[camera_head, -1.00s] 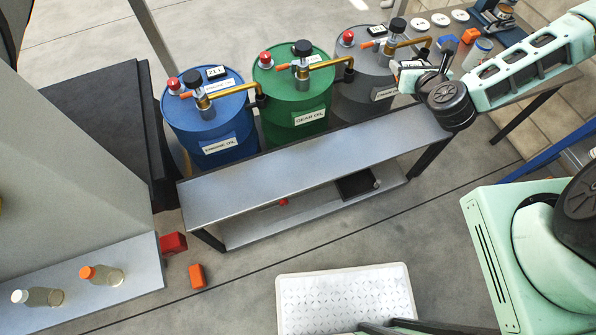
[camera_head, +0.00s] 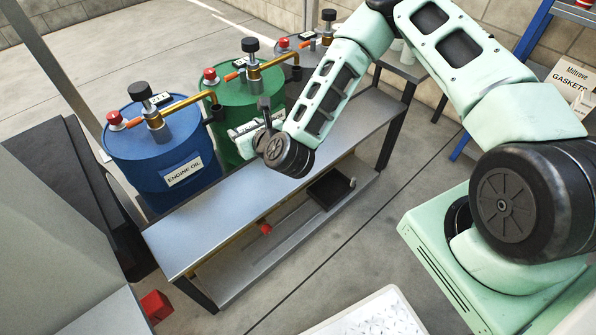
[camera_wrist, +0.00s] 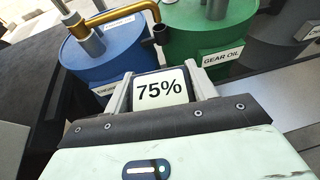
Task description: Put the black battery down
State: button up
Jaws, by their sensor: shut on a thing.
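My gripper (camera_wrist: 160,74) is shut on the black battery (camera_wrist: 161,90). In the wrist view the battery shows a dark rim and a white label reading "75%" between the two grey fingers. In the head view my gripper (camera_head: 243,128) is over the steel bench, close to the green drum. The battery cannot be made out there. What is under the battery is hidden.
A blue engine oil drum (camera_head: 165,150), a green gear oil drum (camera_head: 240,98) and a grey drum stand behind the steel bench (camera_head: 215,220). The left part of the bench top is clear. A black tray (camera_head: 329,188) lies on its lower shelf.

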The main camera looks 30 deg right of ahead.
jog(key=n+y+b, duration=0.1)
jog(key=y+b, duration=0.1)
jog(key=b, duration=0.8)
send_over(222, 213)
notch_tip(222, 213, down, 11)
notch_tip(222, 213, down, 10)
jog(key=b, duration=0.3)
jog(key=shift+r, duration=0.1)
jog(key=o, duration=1.3)
jog(key=shift+c, duration=0.2)
